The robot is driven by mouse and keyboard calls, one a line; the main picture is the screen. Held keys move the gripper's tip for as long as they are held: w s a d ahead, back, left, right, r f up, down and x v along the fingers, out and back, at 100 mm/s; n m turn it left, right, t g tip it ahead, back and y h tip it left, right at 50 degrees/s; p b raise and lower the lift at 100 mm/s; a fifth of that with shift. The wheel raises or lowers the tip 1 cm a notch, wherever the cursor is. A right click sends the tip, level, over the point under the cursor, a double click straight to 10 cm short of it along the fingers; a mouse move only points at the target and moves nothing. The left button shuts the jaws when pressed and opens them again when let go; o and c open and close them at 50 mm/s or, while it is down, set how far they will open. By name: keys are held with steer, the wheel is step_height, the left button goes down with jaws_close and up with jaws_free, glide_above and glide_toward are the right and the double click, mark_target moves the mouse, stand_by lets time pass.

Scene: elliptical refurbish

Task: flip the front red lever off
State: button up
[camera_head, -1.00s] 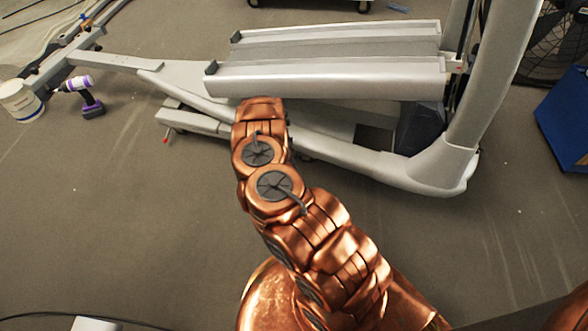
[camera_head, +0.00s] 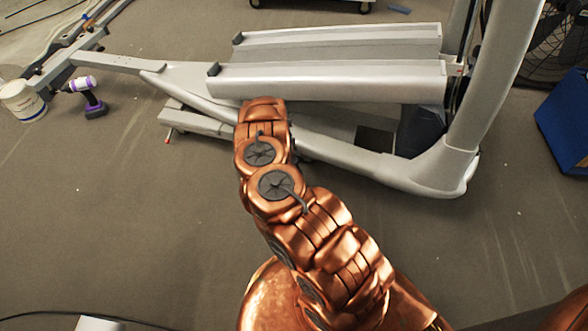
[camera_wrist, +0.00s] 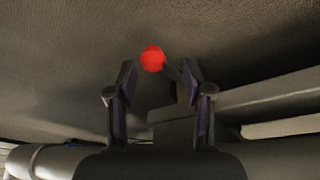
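A round red lever knob (camera_wrist: 153,59) shows in the wrist view, with a thin dark stem running down to the right toward a grey frame part. My gripper (camera_wrist: 157,72) is open, with one dark finger on each side of the knob. The knob appears between or just beyond the fingertips; I cannot tell whether either touches it. A small red lever tip (camera_head: 167,139) sticks out at the left end of the low grey base under the elliptical.
The elliptical's pedal tracks (camera_head: 325,80) lie above and behind my arm's end. A blue box (camera_head: 565,118) is at right. Floor left of my arm is clear.

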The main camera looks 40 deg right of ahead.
steer(key=shift+a+f, duration=0.1)
steer(key=shift+a, duration=0.05)
steer(key=v, duration=1.2)
stand_by(0.3)
stand_by(0.4)
